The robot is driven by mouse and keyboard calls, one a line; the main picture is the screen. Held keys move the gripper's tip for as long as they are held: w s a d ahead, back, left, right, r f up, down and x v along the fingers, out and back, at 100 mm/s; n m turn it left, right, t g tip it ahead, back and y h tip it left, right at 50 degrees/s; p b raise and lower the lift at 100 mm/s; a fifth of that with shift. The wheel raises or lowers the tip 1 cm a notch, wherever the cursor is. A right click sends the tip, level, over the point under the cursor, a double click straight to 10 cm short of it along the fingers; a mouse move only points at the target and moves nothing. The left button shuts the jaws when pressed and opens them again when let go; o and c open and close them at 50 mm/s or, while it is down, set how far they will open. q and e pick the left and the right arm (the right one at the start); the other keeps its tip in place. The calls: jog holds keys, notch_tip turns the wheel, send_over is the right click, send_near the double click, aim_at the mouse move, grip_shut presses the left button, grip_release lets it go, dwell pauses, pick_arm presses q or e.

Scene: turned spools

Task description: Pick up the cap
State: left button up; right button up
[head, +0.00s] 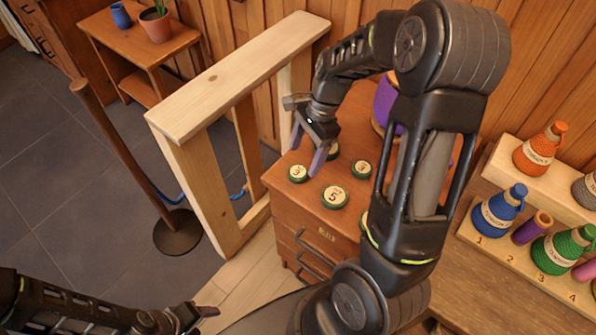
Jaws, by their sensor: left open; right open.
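Several round caps with green rims and pale numbered tops lie on the wooden drawer cabinet (283,195). One cap (298,173) is at the left edge of its top, one marked 5 (335,196) is nearer the front, and another (361,168) is to the right. A further cap (334,151) is partly hidden behind my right gripper, and one (363,219) is mostly behind my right arm. My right gripper (309,149) is open and empty, its purple fingers pointing down above the caps. My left gripper (203,318) is low at the bottom left, away from the cabinet.
A wooden frame (235,75) stands close left of the cabinet, with a rope post (178,232) beyond it. A rack (480,240) with coloured spools is at the right. A purple vessel (384,103) is partly hidden behind my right arm.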

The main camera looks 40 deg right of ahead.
aim_at(299, 171)
jog(key=x, duration=0.5)
jog(key=shift+f+p, duration=0.1)
jog(key=shift+p, duration=0.2)
jog(key=c, duration=1.4)
